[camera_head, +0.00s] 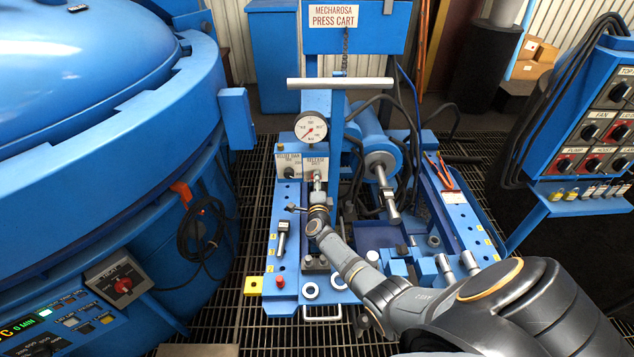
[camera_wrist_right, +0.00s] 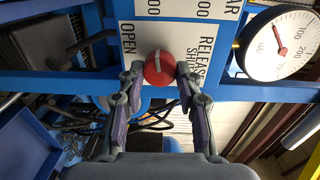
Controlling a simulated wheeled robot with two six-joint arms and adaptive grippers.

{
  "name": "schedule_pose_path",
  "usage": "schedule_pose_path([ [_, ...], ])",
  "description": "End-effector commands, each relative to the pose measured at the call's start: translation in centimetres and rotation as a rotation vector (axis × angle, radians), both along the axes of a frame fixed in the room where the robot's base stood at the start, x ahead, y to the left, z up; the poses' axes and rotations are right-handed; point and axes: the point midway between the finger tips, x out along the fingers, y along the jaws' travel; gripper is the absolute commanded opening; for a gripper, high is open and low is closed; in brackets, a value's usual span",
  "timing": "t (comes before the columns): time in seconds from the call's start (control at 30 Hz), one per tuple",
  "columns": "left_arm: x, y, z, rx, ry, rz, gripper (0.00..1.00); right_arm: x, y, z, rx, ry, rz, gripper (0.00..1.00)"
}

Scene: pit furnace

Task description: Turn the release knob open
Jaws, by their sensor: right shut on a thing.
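The release knob (camera_wrist_right: 159,68) is red and round with a white pointer line, on a white label plate with OPEN and SHUT lettering (camera_wrist_right: 180,42). In the right wrist view the pointer line runs roughly up and down the picture. My right gripper (camera_wrist_right: 161,75) is shut on the knob, one finger on each side of it. In the head view my right gripper (camera_head: 318,188) reaches to the RELEASE plate (camera_head: 316,167) on the press cart, and it mostly hides the knob there. My left gripper is not in view.
A pressure gauge (camera_head: 311,128) sits just above the plate, and a relief knob (camera_head: 289,172) is beside it on the left. A T-bar handle (camera_head: 340,83) crosses above. The blue furnace (camera_head: 110,130) fills the left; a switch panel (camera_head: 600,115) stands at the right.

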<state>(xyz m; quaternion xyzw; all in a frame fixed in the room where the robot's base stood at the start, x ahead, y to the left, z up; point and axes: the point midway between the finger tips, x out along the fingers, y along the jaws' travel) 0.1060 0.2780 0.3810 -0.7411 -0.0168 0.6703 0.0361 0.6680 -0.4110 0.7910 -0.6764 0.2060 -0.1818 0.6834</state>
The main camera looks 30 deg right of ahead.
Motion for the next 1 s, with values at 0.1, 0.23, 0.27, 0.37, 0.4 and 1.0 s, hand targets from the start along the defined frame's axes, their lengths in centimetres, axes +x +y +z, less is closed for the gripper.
schedule_pose_path([
  [0.1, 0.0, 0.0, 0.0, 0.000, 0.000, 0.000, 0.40, 0.0, 0.1, -0.1, 0.001, 0.002, 0.001, 0.03],
  [0.23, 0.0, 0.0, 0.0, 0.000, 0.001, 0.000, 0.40, 0.0, 0.1, -0.1, 0.002, 0.001, 0.001, 0.03],
  [0.27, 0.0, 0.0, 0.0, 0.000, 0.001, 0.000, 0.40, 0.0, 0.1, -0.1, 0.002, 0.001, 0.001, 0.37],
  [0.37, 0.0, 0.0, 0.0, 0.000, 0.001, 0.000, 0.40, 0.0, 0.1, -0.1, 0.002, 0.001, 0.001, 0.51],
  [0.4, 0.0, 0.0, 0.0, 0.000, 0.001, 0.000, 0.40, 0.0, 0.0, -0.1, 0.002, 0.001, 0.001, 0.56],
  [1.0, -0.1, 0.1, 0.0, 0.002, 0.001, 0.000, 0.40, -4.0, 2.5, -0.1, 0.004, 0.001, 0.002, 0.57],
])
